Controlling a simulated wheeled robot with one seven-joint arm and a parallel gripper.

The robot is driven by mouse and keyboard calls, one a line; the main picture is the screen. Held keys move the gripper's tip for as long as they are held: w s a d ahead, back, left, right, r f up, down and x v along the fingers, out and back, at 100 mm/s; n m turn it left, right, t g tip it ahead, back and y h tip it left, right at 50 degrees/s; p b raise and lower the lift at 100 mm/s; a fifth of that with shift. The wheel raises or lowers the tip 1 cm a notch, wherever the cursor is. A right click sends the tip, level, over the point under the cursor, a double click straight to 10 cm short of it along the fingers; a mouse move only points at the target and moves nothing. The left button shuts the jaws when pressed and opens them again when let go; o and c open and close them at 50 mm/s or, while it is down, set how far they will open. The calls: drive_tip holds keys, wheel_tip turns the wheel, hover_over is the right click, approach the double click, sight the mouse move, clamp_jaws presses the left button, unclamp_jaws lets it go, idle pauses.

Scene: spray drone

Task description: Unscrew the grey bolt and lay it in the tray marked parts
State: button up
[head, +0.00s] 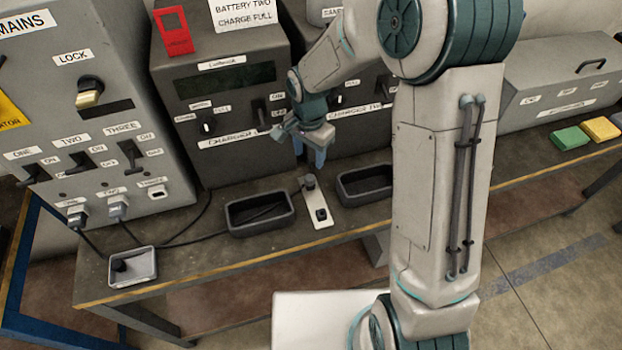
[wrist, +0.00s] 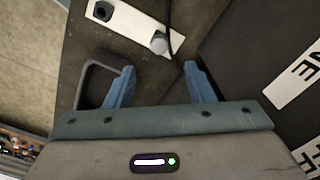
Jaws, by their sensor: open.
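The grey bolt (wrist: 158,42) stands in a white plate (wrist: 135,20) on the bench. In the head view the plate (head: 316,196) lies between two dark trays, with the bolt at its far end below my gripper. My gripper (head: 310,158) points down over that end. In the wrist view my gripper (wrist: 160,70) is open and empty, and the bolt shows just beyond the gap between its fingertips, not gripped. No parts marking can be read on the left dark tray (head: 235,226) or the right dark tray (head: 347,196).
A black hex piece (head: 321,214) sits on the plate's near end. A small grey tray (head: 145,279) with something dark in it stands at the bench's left. Charger cabinets (head: 215,120) stand close behind the plate. Yellow and green blocks (head: 570,138) lie at the right.

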sight(310, 177)
drive_tip(key=shift+f, duration=0.15)
wheel_tip(310, 177, down, 9)
drive_tip(key=b, duration=0.7)
idle(1.4)
clamp_jaws()
drive_tip(key=shift+r+p, duration=1.6)
drive_tip(key=shift+r, duration=1.6)
